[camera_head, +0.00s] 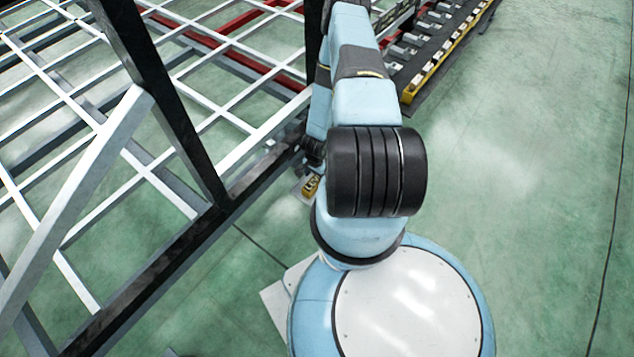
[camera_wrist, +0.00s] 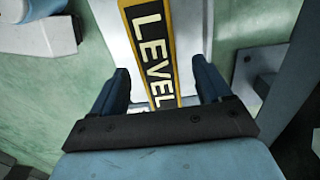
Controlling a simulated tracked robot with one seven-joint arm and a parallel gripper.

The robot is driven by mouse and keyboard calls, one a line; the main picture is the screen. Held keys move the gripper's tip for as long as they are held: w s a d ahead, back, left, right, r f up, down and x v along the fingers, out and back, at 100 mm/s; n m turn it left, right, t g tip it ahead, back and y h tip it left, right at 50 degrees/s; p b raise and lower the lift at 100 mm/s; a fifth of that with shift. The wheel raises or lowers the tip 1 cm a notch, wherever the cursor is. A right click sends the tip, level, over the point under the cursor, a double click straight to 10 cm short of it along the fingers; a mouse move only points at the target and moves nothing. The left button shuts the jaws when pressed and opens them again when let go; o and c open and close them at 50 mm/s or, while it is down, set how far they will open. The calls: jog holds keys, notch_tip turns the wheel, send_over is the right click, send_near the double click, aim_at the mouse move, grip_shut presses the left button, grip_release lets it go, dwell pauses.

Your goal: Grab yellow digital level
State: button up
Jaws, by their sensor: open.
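The yellow digital level (camera_wrist: 151,40) shows in the wrist view as a long bar with yellow edges and a black face lettered "LEVEL". It runs from the top edge down between the fingers of my gripper (camera_wrist: 162,78). The gripper is open, with one finger on each side of the level and a visible gap on both sides. The level's near end is hidden behind the gripper's dark palm plate. In the head view a small yellow piece (camera_head: 311,186) shows left of my arm; I cannot tell surely that it is the level. My gripper is mostly hidden there by the arm.
A pale flat surface (camera_wrist: 190,40) lies behind the level. A grey metal part (camera_wrist: 262,85) stands close to the right finger. In the head view the trailer frame (camera_head: 170,120) of dark beams and white bars fills the left. Green floor (camera_head: 520,180) on the right is clear.

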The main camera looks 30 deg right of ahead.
jog(key=shift+f, duration=1.4)
jog(key=shift+c, duration=0.4)
jog(key=c, duration=1.2)
jog(key=shift+r, duration=0.1)
